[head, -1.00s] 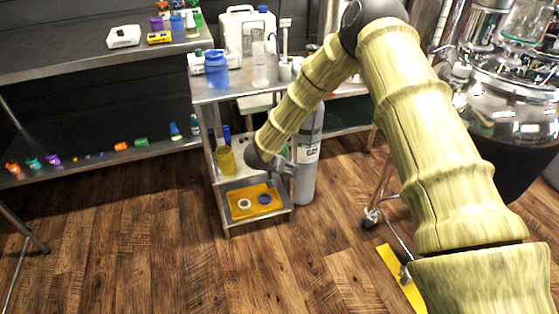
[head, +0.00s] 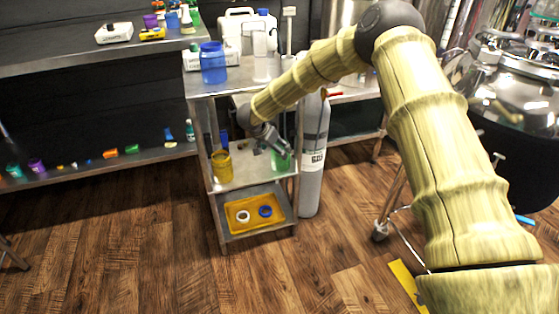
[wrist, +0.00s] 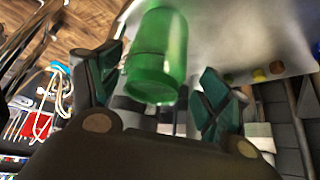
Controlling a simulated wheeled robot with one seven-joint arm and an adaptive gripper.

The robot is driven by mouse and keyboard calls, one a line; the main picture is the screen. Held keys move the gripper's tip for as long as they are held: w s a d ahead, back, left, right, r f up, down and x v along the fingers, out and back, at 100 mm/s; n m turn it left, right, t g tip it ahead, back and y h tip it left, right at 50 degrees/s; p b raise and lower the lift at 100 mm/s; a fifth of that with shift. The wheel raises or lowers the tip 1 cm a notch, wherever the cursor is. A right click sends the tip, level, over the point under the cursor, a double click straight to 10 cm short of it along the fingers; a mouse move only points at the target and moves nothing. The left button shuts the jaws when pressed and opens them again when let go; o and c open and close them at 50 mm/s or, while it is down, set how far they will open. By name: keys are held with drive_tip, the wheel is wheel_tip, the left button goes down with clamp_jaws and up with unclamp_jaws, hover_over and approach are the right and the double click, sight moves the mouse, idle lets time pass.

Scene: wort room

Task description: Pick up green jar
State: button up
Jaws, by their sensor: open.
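The green jar (head: 281,160) stands on the middle shelf of the steel cart, at its right side. In the wrist view the green jar (wrist: 160,50) is blurred and lies ahead of and between the two dark green fingers. My gripper (head: 276,142) is right at the jar in the head view and hides part of it. In the wrist view my gripper (wrist: 159,66) is open, with a gap visible on each side of the jar. I cannot tell how deep the jar is between the fingers.
A yellow jar (head: 222,164) stands on the same shelf to the left. A yellow tray (head: 236,228) with a white and a blue ring is below. A blue jar (head: 213,64) stands on the cart top above. A grey gas cylinder (head: 313,150) stands close on the right.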

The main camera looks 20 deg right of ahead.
drive_tip(key=shift+w+d+f+b, duration=0.1)
drive_tip(key=shift+d+f+b, duration=0.25)
drive_tip(key=shift+f, duration=0.2)
drive_tip(key=shift+b+x, duration=0.85)
drive_tip(key=shift+x, duration=1.1)
drive_tip(key=shift+c, duration=0.2)
drive_tip(key=shift+r, duration=0.1)
drive_tip(key=c, duration=0.9)
